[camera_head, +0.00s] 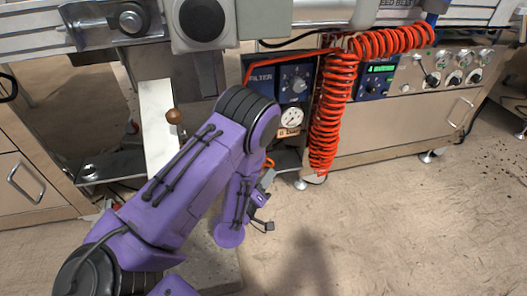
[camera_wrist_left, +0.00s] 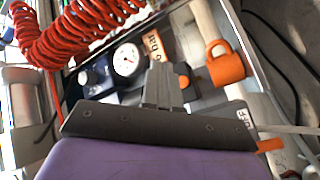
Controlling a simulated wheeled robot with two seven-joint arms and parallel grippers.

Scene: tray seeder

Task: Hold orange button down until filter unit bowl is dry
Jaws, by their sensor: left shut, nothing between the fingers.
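The filter unit (camera_head: 258,76) is a blue panel labelled FILTER with a knob and a round gauge. Its gauge (camera_wrist_left: 127,60) also shows in the left wrist view. My left gripper (camera_head: 267,178) is low in front of the unit, partly behind my purple forearm. In the left wrist view its fingers (camera_wrist_left: 161,78) are shut and empty. A small orange patch, probably the orange button (camera_wrist_left: 184,82), shows right beside the fingertips, mostly hidden by them. I cannot tell whether they touch it. I cannot make out the bowl or any water. My right gripper is out of view.
An orange padlock-shaped piece (camera_wrist_left: 226,68) is right of the fingers. A red coiled hose (camera_head: 328,110) hangs right of the unit. A brown ball knob (camera_head: 174,116) is on the left. The floor at lower right is clear.

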